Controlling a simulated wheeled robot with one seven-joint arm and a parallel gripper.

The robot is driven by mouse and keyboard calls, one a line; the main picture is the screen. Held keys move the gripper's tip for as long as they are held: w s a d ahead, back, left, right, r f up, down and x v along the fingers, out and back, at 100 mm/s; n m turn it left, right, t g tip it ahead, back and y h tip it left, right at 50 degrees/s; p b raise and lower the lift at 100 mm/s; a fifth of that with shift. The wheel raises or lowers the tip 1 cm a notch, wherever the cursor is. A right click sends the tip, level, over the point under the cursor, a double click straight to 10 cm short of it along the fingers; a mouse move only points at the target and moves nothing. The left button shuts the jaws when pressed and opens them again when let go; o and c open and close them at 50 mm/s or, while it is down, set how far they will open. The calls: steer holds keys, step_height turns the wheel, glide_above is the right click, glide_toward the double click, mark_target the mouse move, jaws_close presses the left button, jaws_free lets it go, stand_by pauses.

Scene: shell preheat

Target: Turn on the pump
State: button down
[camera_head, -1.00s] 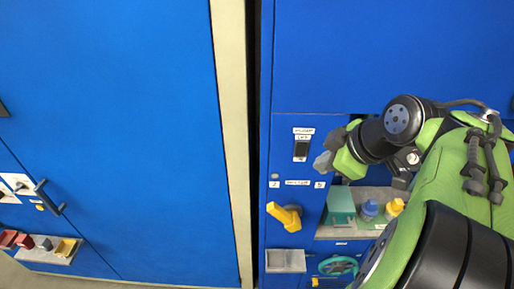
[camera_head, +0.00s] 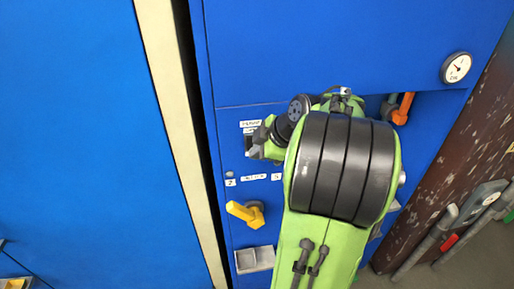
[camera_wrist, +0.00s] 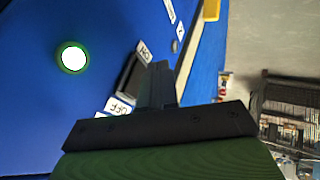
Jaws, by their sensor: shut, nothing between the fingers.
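A black switch (camera_wrist: 128,78) sits on the blue panel between labels reading ON and OFF in the wrist view. A round lamp (camera_wrist: 73,57) beside it glows white with a green rim. My gripper (camera_wrist: 160,80) is shut and empty, its fingertips right at the switch; I cannot tell whether they touch it. In the head view my gripper (camera_head: 262,140) is at the panel just below a small white label (camera_head: 250,124), and it hides most of the switch.
A round gauge (camera_head: 457,68) and an orange handle (camera_head: 404,108) are at the right. Grey pipes stand by a worn brown surface at the far right. My arm hides the shelf area.

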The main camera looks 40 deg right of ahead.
steer(key=shift+w+d+r, duration=0.1)
steer(key=shift+w+d, duration=0.25)
steer(key=shift+w, duration=0.1)
steer(key=t+b, duration=0.1)
steer(key=b, duration=0.2)
steer(key=shift+w+d+h, duration=0.1)
steer(key=shift+w+h, duration=0.05)
steer(key=shift+h, duration=0.15)
